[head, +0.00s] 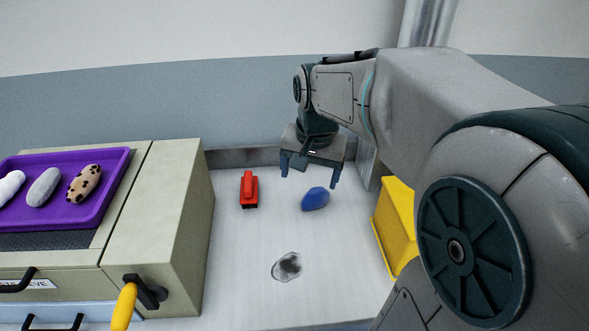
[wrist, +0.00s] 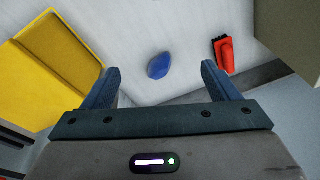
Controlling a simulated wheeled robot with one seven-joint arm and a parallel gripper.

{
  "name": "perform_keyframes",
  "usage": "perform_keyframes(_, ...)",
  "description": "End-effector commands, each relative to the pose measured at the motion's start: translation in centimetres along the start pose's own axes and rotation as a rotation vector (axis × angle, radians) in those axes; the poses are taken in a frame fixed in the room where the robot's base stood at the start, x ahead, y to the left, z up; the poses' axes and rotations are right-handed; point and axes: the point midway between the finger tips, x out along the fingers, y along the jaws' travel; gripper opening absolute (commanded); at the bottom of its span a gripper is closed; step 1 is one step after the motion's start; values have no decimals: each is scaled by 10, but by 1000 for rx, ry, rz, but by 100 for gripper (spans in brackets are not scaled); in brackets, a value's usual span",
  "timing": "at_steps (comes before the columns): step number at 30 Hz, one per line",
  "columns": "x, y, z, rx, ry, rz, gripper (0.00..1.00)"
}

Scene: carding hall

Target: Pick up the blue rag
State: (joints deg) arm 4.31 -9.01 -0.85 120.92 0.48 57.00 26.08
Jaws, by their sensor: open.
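The blue rag (head: 315,199) is a small, smooth, crumpled lump on the white surface, below and a little right of the middle of my gripper in the head view. My gripper (head: 310,180) is open and empty, with its fingers pointing down above the surface. In the wrist view the blue rag (wrist: 159,66) lies beyond the fingertips, between the lines of the two fingers. My gripper (wrist: 160,75) does not touch it. The whole rag is visible in both views.
A red tool-like object (head: 249,190) lies left of the rag. A yellow container (head: 397,228) stands at right. A beige cabinet (head: 172,220) at left bears a purple tray (head: 112,197) with several lumps. The back has a raised grey edge.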

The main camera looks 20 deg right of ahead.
Motion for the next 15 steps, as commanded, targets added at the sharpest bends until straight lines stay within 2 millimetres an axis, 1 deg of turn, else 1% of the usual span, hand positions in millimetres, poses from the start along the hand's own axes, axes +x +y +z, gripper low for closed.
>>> perform_keyframes(1, 14, -3, -18, 69, -18, 12, 82)
perform_keyframes(3, 27, -6, -41, 174, -37, 27, 82)
perform_keyframes(5, 40, -8, -61, 262, -52, 42, 82)
perform_keyframes(9, 76, -9, -104, 466, -83, 80, 82)
perform_keyframes(12, 102, -7, -130, 595, -100, 107, 82)
perform_keyframes(15, 123, -4, -149, 696, -111, 130, 82)
